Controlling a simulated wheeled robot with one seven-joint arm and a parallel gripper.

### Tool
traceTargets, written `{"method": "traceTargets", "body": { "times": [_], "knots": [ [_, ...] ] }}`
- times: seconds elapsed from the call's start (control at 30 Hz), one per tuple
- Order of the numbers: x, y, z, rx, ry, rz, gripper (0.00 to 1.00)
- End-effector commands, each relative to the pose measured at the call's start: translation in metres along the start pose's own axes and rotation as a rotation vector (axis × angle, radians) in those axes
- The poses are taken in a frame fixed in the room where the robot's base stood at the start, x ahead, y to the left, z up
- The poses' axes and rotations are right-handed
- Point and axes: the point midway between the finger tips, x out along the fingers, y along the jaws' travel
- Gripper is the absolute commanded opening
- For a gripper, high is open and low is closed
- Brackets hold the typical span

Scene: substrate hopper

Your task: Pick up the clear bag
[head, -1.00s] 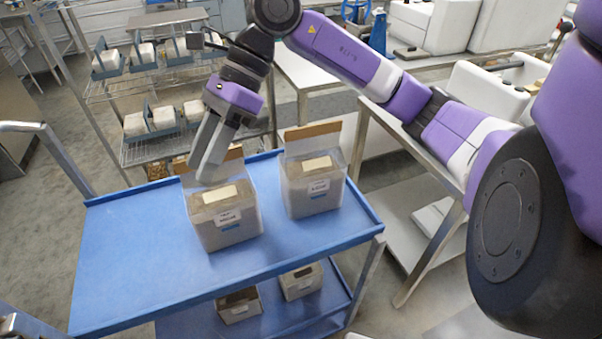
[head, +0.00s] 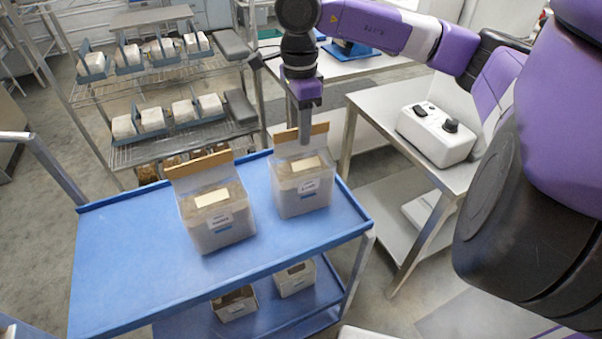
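Two clear bags with greyish-brown contents, white labels and brown top strips stand upright on the blue cart top (head: 130,250). The left clear bag (head: 222,238) stands nearer the cart's middle. The right clear bag (head: 305,203) stands near the cart's right end. My gripper (head: 304,138) points down at the right bag's brown top strip, and its fingertips overlap the strip in the head view. I see the fingers edge-on, so I cannot tell whether they are open or shut, or touching the bag. Both bags rest on the cart.
Small open boxes (head: 236,308) sit on the cart's lower shelf. Behind is a wire rack (head: 185,138) with white blocks in blue holders. A steel table (head: 385,105) with a white control box (head: 435,140) stands at right. The cart's left half is clear.

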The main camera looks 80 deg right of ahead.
Motion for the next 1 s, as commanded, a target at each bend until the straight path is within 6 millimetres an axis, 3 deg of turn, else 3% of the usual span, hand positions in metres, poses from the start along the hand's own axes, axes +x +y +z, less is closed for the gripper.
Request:
{"method": "traceTargets", "body": {
  "times": [0.23, 0.5, 0.7, 1.0],
  "knots": [
    [0.028, 0.0, 0.0, -0.001, -0.002, 0.002, 0.38],
    [0.031, -0.001, 0.0, -0.001, -0.001, 0.0, 0.38],
    [0.031, -0.001, 0.0, -0.001, -0.001, 0.0, 0.0],
    [0.031, 0.0, 0.0, -0.001, -0.001, 0.001, 0.0]
  ]
}}
